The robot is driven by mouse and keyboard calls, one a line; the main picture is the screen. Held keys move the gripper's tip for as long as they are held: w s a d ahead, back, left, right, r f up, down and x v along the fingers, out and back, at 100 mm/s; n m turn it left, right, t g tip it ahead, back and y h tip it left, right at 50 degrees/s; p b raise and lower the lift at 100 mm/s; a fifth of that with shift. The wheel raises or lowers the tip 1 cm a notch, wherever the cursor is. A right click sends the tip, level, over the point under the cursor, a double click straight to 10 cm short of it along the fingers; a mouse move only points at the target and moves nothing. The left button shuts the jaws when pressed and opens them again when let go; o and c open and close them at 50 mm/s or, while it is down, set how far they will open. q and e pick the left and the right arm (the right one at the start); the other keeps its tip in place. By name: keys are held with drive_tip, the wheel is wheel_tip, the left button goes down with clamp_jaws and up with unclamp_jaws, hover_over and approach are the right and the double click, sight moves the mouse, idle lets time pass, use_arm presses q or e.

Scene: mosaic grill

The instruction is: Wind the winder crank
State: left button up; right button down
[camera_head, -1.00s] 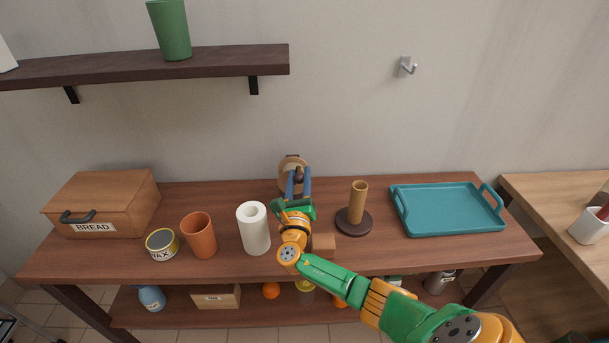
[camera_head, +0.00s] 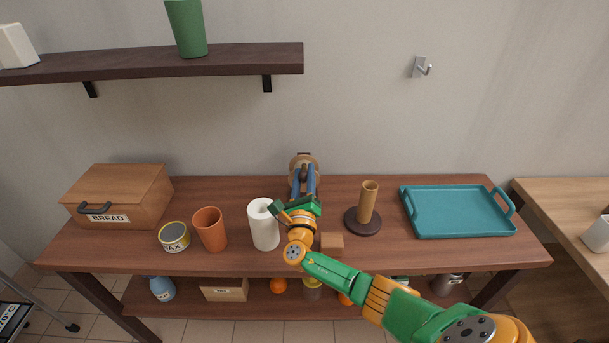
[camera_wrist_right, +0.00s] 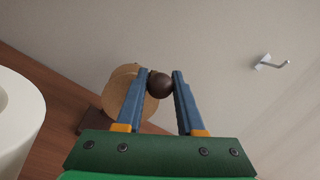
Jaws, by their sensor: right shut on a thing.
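The winder (camera_head: 316,161) is a round tan drum on a dark base at the back middle of the table, near the wall. Its drum also shows in the right wrist view (camera_wrist_right: 124,93). A dark round crank knob (camera_wrist_right: 160,86) sits in front of the drum. My right gripper (camera_head: 304,174) reaches the winder from the front, with its blue fingers on either side of the knob. It is shut on the knob, and the fingertips (camera_wrist_right: 163,75) are close around it. The fingers and knob hide part of the drum. My left gripper is not in view.
A white roll (camera_head: 263,230) stands just left of my right gripper. A small brown block (camera_head: 332,243) and an upright holder (camera_head: 368,204) are to its right. A teal tray (camera_head: 455,212) lies farther right. A wall hook (camera_head: 420,67) and shelf (camera_head: 230,63) are above.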

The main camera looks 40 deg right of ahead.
drive_tip(key=c, duration=0.5)
unclamp_jaws()
drive_tip(key=shift+c, duration=0.2)
drive_tip(key=v, duration=0.7)
drive_tip(key=shift+p, duration=0.3)
